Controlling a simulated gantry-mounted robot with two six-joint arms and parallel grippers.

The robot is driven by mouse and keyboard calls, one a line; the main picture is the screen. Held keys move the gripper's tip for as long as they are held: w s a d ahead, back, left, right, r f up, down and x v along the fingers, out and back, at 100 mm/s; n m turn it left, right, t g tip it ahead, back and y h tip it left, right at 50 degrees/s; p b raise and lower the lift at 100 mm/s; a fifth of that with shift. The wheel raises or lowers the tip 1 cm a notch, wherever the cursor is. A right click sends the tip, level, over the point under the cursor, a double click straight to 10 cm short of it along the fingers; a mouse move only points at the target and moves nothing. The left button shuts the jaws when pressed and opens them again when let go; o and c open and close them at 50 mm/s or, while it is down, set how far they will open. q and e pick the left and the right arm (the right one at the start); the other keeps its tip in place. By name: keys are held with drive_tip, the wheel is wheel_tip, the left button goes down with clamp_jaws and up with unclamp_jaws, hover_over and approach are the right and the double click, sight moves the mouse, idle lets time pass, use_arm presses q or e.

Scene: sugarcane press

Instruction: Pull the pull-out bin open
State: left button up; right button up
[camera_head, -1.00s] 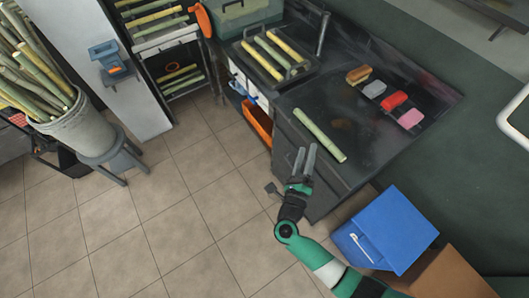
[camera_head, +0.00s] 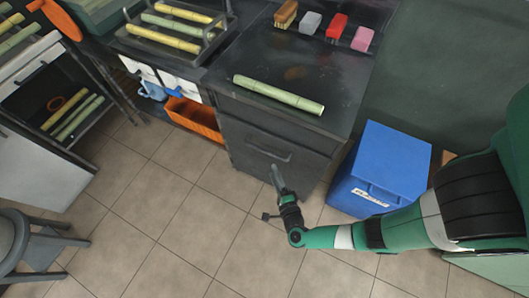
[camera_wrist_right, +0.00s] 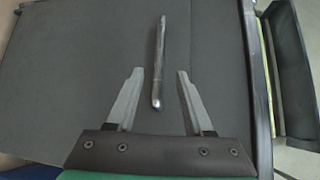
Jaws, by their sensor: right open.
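The pull-out bin's dark grey front (camera_head: 240,142) is in the lower cabinet under the black counter and looks closed. Its bar handle (camera_head: 268,150) runs across the upper front. My right gripper (camera_head: 276,174) is in front of the bin, just below the handle in the picture. In the right wrist view the handle (camera_wrist_right: 161,60) appears as an upright metal bar ahead of my right gripper (camera_wrist_right: 157,76). The two fingers are spread, one on each side of the bar's near end, with nothing gripped. My left gripper is out of view.
A blue bin (camera_head: 385,160) stands right of the cabinet. An orange crate (camera_head: 195,118) sits on the shelf to the left. A cane piece (camera_head: 278,95) lies on the counter (camera_head: 330,70) above. The tiled floor (camera_head: 180,215) in front is clear.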

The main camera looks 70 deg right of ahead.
sight(265, 151)
drive_tip(key=b+x, duration=0.4)
drive_tip(key=x, duration=0.6)
drive_tip(key=shift+w+d+f, duration=0.15)
drive_tip(key=shift+f, duration=0.05)
drive_tip(key=shift+w+d, duration=0.2)
drive_tip(key=shift+d, duration=0.05)
clamp_jaws()
drive_tip(key=shift+r, duration=0.1)
idle(0.6)
